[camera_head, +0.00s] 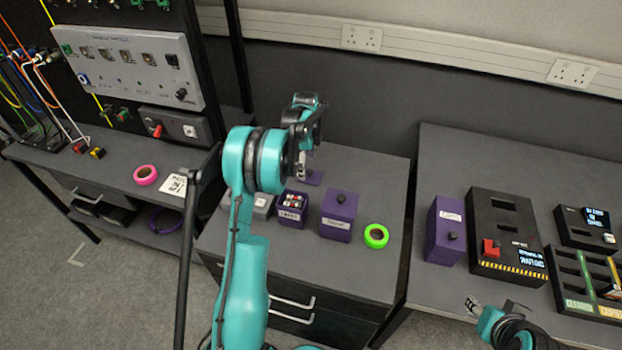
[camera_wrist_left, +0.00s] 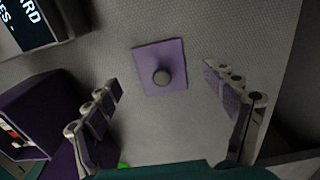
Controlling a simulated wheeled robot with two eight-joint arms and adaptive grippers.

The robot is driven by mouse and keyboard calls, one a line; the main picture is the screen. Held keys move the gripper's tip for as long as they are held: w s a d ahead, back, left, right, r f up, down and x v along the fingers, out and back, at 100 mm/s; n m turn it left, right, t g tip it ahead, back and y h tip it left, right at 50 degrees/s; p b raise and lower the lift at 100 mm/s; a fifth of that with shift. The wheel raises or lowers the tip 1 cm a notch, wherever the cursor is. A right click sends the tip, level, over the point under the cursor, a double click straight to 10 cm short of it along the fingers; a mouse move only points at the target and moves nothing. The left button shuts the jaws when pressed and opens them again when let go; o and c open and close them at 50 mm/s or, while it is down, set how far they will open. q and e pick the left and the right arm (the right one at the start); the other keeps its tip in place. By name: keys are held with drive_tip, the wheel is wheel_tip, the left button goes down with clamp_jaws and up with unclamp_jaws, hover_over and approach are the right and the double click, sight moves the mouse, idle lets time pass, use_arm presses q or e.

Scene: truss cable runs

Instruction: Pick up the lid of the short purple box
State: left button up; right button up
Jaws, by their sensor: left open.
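The lid (camera_wrist_left: 147,59) is a flat purple square with a dark round knob (camera_wrist_left: 162,77). It lies flat on the grey cabinet top, and in the head view the lid (camera_head: 315,179) is partly hidden behind my left gripper (camera_head: 304,165). The short purple box (camera_head: 290,217) stands in front of it, open, with small red and white items inside. In the left wrist view my left gripper (camera_wrist_left: 163,78) is open and empty, with one finger on each side of the lid. My right gripper (camera_head: 478,308) is at the lower right, away from the lid; its opening is unclear.
A taller purple box (camera_head: 337,222) with a knobbed lid and a green tape roll (camera_head: 376,236) stand right of the short box. A grey device (camera_head: 263,203) is on its left. Another purple box (camera_head: 444,238) and a black device (camera_head: 506,232) are on the right table.

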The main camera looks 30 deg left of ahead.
sight(310, 174)
use_arm(q)
wheel_tip(310, 174, down, 4)
drive_tip(key=shift+r+b, duration=0.25)
drive_tip(key=shift+b, duration=0.25)
drive_tip(key=shift+r, duration=0.15)
clamp_jaws()
drive_tip(key=shift+r, duration=0.15)
